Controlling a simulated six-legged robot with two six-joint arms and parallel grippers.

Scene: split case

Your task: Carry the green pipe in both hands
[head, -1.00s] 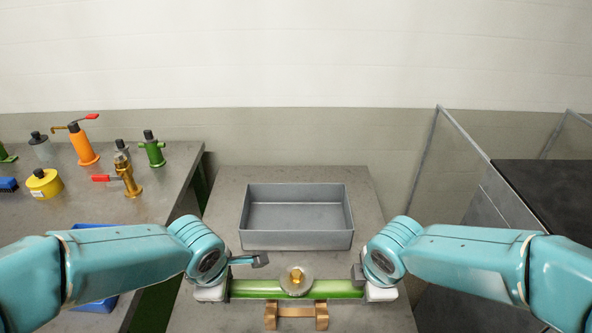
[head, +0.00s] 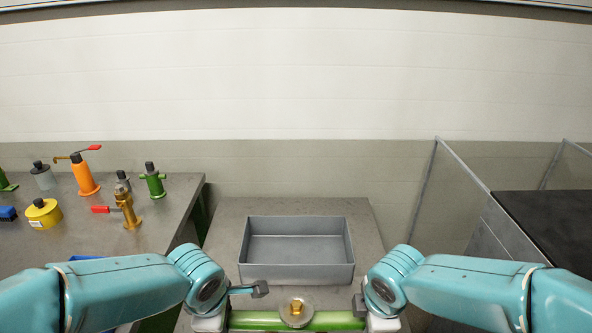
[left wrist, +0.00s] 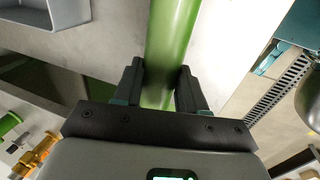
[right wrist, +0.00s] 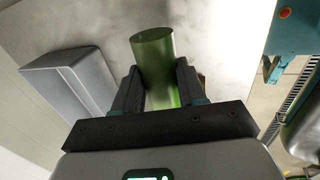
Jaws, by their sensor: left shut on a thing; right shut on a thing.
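The green pipe (head: 335,321) lies crosswise at the bottom of the head view, its lower side cut off by the picture edge. A round pale disc with a brass centre (head: 296,311) is at its middle. My left gripper (head: 212,322) is at the pipe's left end; the left wrist view shows its fingers (left wrist: 160,88) shut on both sides of the pipe (left wrist: 170,40). My right gripper (head: 380,322) is at the right end; in the right wrist view its fingers (right wrist: 160,88) are shut on the pipe (right wrist: 153,55) near its end. What lies beneath the pipe is hidden.
A grey open tray (head: 297,274), empty, stands on the bench (head: 225,215) just beyond the pipe. A dark-topped unit (head: 555,225) with clear panels stands at right.

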